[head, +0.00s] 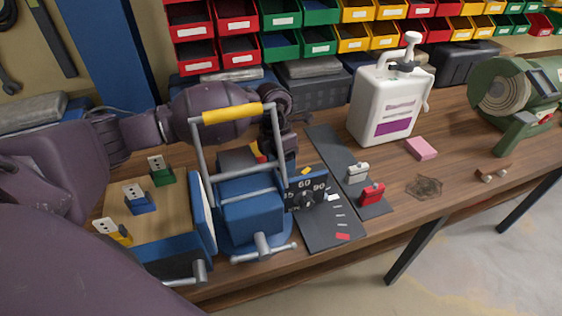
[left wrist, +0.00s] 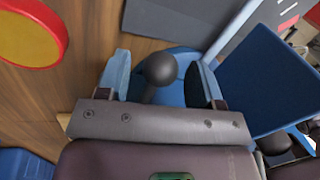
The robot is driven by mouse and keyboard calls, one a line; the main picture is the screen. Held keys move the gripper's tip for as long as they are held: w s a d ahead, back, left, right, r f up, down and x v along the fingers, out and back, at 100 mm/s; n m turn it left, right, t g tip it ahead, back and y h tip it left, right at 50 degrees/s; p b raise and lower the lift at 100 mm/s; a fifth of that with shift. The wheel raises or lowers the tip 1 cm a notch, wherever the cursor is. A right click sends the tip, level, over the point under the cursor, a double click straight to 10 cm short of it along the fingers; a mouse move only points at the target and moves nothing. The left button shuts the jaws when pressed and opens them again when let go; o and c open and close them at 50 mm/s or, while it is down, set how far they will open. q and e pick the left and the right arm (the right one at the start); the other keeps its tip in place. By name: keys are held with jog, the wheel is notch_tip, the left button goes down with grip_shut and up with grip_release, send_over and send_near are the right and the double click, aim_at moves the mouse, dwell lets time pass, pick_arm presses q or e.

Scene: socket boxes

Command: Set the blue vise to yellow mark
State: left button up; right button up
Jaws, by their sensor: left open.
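The blue vise (head: 250,207) stands on the bench left of centre in the head view, with a dark dial plate numbered 60 and 90 (head: 306,191) at its right. A small yellow mark (head: 306,171) lies beyond the dial, and a red mark (head: 343,236) and white ticks lie on the dark plate nearer the front edge. My left gripper (head: 278,130) is behind the vise, partly hidden. In the left wrist view (left wrist: 162,80) it is open, its fingers on either side of a dark ball knob (left wrist: 160,68); contact cannot be told. My right gripper is not in view.
Socket boxes (head: 138,203) sit on a wooden block at left. Grey and red pieces (head: 372,194), a white jug (head: 385,105), a pink block (head: 421,148) and a green grinder (head: 515,95) stand at right.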

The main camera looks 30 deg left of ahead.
aim_at(253, 157)
pick_arm(q)
jog(key=shift+c, duration=0.3)
grip_shut()
jog(key=shift+a+r+n+p, duration=0.2)
jog(key=shift+a+n+p, duration=0.35)
jog(key=shift+a, duration=0.3)
jog(key=shift+s+a+n+t+p, duration=0.15)
jog(key=shift+a+n+p, duration=0.15)
jog(key=shift+a+n, duration=0.3)
jog(key=shift+s+a+n+t+p, duration=0.15)
jog(key=shift+a+n+p, duration=0.15)
jog(key=shift+a+n, duration=0.25)
jog(key=shift+s+a+n+p, duration=0.25)
jog(key=shift+a+n+p, duration=0.4)
jog(key=shift+a, duration=0.35)
jog(key=shift+s+a+n, duration=0.25)
jog(key=shift+a+n, duration=0.25)
jog(key=shift+n, duration=0.05)
jog(key=shift+f, duration=0.15)
